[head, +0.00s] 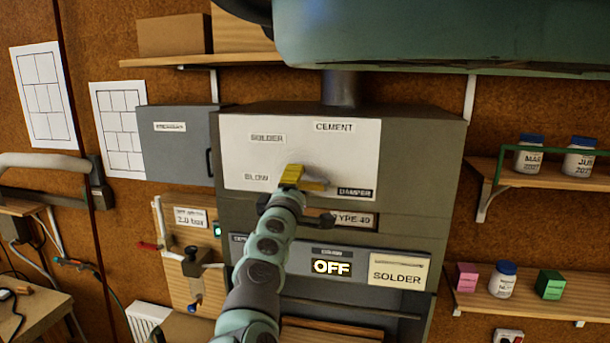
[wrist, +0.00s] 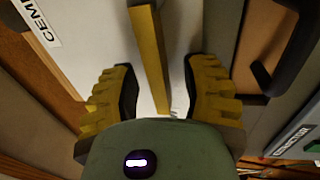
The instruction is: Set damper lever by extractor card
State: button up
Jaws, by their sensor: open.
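The damper panel (head: 350,150) is a white plate on the front of a grey extractor box, labelled SOLDER, CEMENT, BLOW and DAMPER. A yellow bar, apparently the damper lever (wrist: 150,55), shows in the wrist view over the white plate. My gripper (wrist: 160,90) is open, with one yellow, dark-padded finger on each side of the bar's end and gaps between. In the head view my gripper (head: 305,178) covers the lower middle of the plate; I cannot separate lever from fingers there. A cream card (head: 398,272) reading SOLDER sits at lower right on the extractor.
A display (head: 331,267) reads OFF beside the card. A grey cabinet (head: 177,158) with a dark handle stands left of the panel. Shelves at right hold jars (head: 528,155) and small boxes (head: 549,284). A teal part of my own body fills the top right.

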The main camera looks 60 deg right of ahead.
jog(key=shift+c, duration=0.2)
grip_shut()
dwell(0.3)
